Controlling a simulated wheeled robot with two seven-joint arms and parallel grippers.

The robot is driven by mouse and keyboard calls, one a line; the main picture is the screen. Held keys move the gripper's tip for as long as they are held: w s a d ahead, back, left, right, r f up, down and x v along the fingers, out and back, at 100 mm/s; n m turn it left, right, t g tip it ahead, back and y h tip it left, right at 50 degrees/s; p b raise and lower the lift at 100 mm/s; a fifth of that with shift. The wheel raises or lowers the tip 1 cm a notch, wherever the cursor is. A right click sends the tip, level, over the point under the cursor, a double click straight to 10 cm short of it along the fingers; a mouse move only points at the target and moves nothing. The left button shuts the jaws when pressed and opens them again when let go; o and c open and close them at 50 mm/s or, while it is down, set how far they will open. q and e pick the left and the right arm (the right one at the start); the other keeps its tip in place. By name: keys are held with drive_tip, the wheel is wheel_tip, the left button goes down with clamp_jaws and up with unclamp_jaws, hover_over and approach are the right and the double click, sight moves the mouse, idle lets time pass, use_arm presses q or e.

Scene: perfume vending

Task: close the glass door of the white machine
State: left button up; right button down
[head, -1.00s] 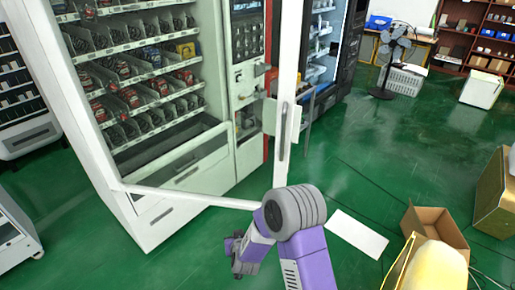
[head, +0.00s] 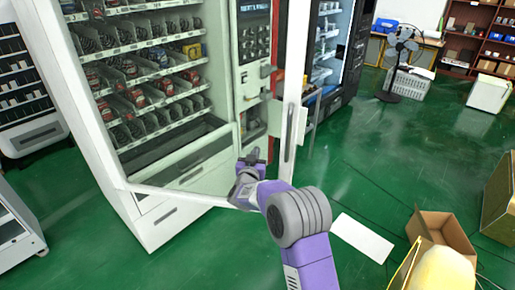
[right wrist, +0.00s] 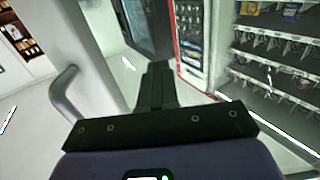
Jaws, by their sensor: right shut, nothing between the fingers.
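The white machine (head: 162,232) stands left of centre with shelves of snacks and drinks. Its glass door stands open, swung out toward me; the white door frame (head: 296,75) rises near the middle and carries a grey vertical handle (head: 289,133). My right gripper (head: 252,155) is shut and empty, just left of the door's free edge, in front of the machine's lower part. In the right wrist view the shut fingers (right wrist: 157,80) point ahead between the door handle (right wrist: 65,95) on the left and the machine's shelves on the right. I cannot tell whether the gripper touches the door. My left gripper is not in view.
A dark vending machine (head: 340,60) stands right behind the door. A fan (head: 400,55), an open cardboard box (head: 440,235) and a white sheet (head: 362,238) are at the right. Green floor (head: 390,150) between them is clear.

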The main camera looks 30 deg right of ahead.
sight(259, 142)
drive_tip(key=shift+x, duration=1.95)
